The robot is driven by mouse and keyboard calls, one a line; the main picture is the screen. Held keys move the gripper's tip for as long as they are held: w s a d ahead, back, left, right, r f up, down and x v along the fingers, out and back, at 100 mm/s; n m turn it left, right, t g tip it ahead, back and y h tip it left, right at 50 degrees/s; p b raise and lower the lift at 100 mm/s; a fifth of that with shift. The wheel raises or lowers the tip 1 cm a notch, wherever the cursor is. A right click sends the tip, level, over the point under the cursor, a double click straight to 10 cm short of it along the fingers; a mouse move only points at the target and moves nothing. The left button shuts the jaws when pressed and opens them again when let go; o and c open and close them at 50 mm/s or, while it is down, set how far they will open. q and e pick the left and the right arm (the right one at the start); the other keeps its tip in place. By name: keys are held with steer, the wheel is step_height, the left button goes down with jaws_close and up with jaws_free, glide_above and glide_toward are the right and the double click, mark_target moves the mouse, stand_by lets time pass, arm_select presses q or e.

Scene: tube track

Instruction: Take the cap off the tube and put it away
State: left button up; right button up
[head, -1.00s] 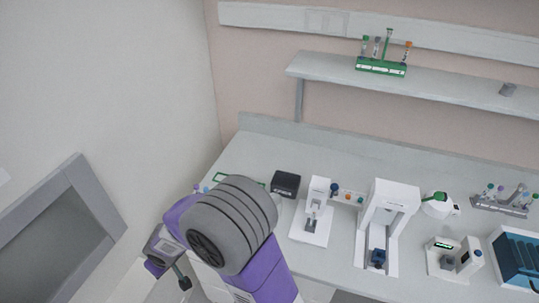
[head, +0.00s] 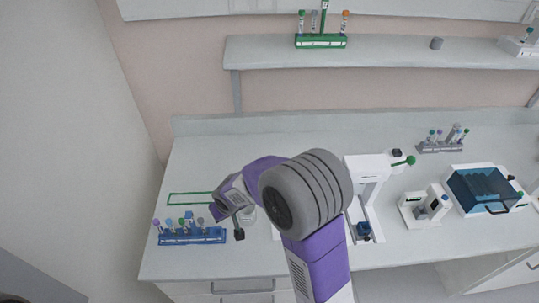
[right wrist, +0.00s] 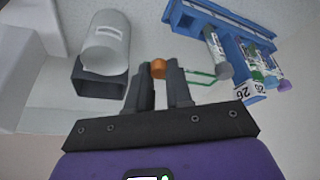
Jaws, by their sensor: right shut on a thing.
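My right gripper (head: 239,226) is above the left part of the bench, just right of the blue rack. In the right wrist view its fingertips (right wrist: 165,72) are closed on a small orange cap (right wrist: 158,68). I cannot tell whether a tube is below the cap. The blue rack (head: 205,238) stands at the bench's front left and holds several capped tubes; it also shows at the upper right of the right wrist view (right wrist: 232,55). My left gripper is not in view.
A green-outlined rectangle (head: 190,193) lies behind the blue rack. A white device (head: 369,164), a small white instrument (head: 408,210), a blue-lidded box (head: 482,188) and a grey rack (head: 440,148) stand to the right. A green rack (head: 320,42) is on the shelf.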

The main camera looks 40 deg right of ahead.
steer(key=w+d+r+m+h+p, duration=0.1)
steer(key=w+d+m+p, duration=0.15)
steer(key=w+d, duration=0.4)
steer(key=w+d+r+m+h+p, duration=0.1)
steer(key=w+d+r+m+p, duration=0.2)
steer(key=d, duration=0.7)
steer(key=shift+s+a+f+b+x, duration=0.1)
steer(key=shift+s+a+b+x, duration=0.1)
steer(key=shift+b+x, duration=0.8)
steer(key=shift+s+a+f+b+x, duration=0.2)
steer(key=shift+b+x, duration=0.3)
steer(key=shift+x, duration=0.85)
steer(key=shift+s+a+f+b+x, duration=0.15)
steer(key=shift+b+x, duration=0.6)
steer(key=shift+x, duration=0.45)
steer(key=shift+r, duration=0.15)
steer(key=o, duration=0.8)
steer(key=v, duration=0.7)
steer(key=shift+r, duration=0.35)
